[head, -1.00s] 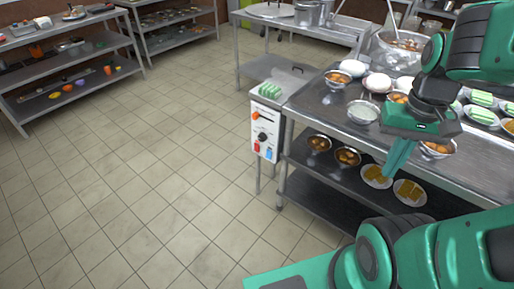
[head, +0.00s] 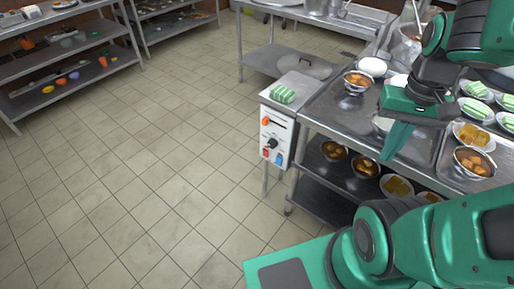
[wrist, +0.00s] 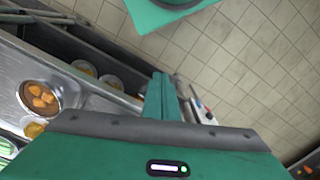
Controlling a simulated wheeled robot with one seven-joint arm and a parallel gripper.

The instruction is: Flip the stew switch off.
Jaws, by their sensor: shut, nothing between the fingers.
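A white control panel (head: 288,148) hangs on the front of a small steel stand. It carries an orange lever (head: 266,121) at the top, a black knob (head: 272,143), and a red switch (head: 265,154) and a blue switch (head: 278,158) at the bottom. Labels are too small to read, so I cannot tell which is the stew switch or its position. My gripper (head: 393,152) is shut and empty, pointing down in front of the counter, right of the panel and apart from it.
The steel counter (head: 330,112) right of the panel holds bowls of stew and plates of green pieces. Its lower shelf (head: 318,200) holds more bowls and plates. Green pieces (head: 283,95) lie on the stand's top. The tiled floor (head: 150,180) to the left is clear.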

